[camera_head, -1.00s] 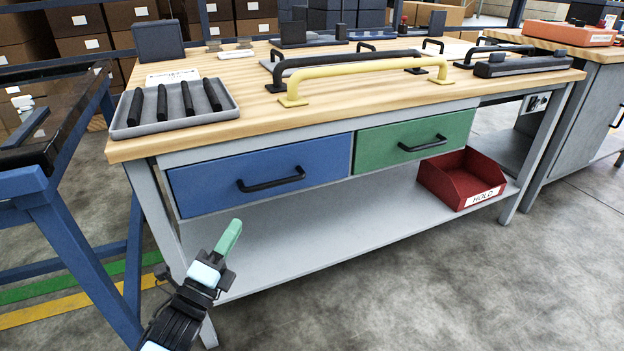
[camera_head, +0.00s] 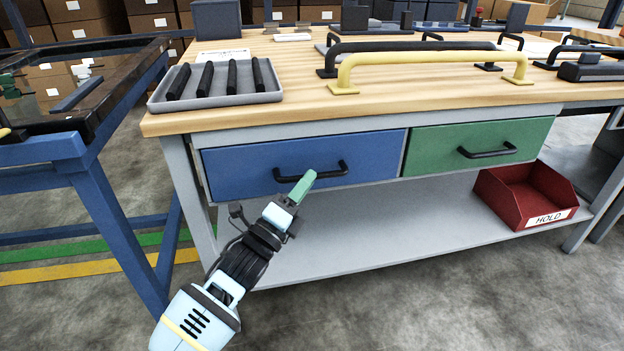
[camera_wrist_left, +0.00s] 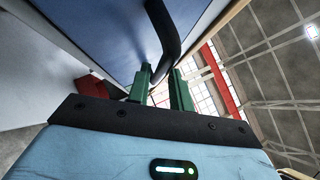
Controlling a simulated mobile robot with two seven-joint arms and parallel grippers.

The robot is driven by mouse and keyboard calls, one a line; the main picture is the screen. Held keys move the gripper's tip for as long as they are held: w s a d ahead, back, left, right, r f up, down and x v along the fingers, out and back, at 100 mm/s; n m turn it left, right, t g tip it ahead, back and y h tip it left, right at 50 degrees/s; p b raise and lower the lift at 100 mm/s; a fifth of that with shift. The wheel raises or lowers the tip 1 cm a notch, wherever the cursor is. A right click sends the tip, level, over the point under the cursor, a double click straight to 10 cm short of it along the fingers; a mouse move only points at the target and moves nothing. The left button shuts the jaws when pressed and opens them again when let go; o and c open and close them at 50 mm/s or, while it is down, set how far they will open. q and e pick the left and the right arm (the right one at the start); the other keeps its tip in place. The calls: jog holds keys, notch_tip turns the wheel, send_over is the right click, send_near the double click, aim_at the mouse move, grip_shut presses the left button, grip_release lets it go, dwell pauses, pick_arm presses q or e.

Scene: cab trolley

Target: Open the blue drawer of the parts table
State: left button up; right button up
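The blue drawer (camera_head: 235,174) of the parts table is shut, its front flush with the green drawer beside it. Its black bar handle (camera_head: 332,172) runs across the front. My left gripper (camera_head: 303,186) is at the handle's lower edge, near its middle. In the left wrist view, the left gripper's two green fingers (camera_wrist_left: 160,80) stand apart, with the black handle (camera_wrist_left: 170,35) at the gap between their tips. I cannot tell whether they touch it. The drawer front (camera_wrist_left: 105,30) fills the upper left there. My right gripper is not in view.
The wooden tabletop (camera_head: 420,95) holds a grey tray (camera_head: 215,99) of black bars and a yellow handle (camera_head: 430,57). A green drawer (camera_head: 430,150) is at right. A red bin (camera_head: 500,198) stands on the lower shelf (camera_head: 400,225). A blue-framed table (camera_head: 100,200) stands close at left.

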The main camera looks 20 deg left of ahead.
pick_arm(q)
jog(key=shift+x, duration=0.95)
jog(key=shift+w+r, duration=0.1)
jog(key=shift+w, duration=0.15)
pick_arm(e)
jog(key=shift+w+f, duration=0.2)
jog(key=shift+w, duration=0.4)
pick_arm(q)
jog(key=shift+c, duration=0.3)
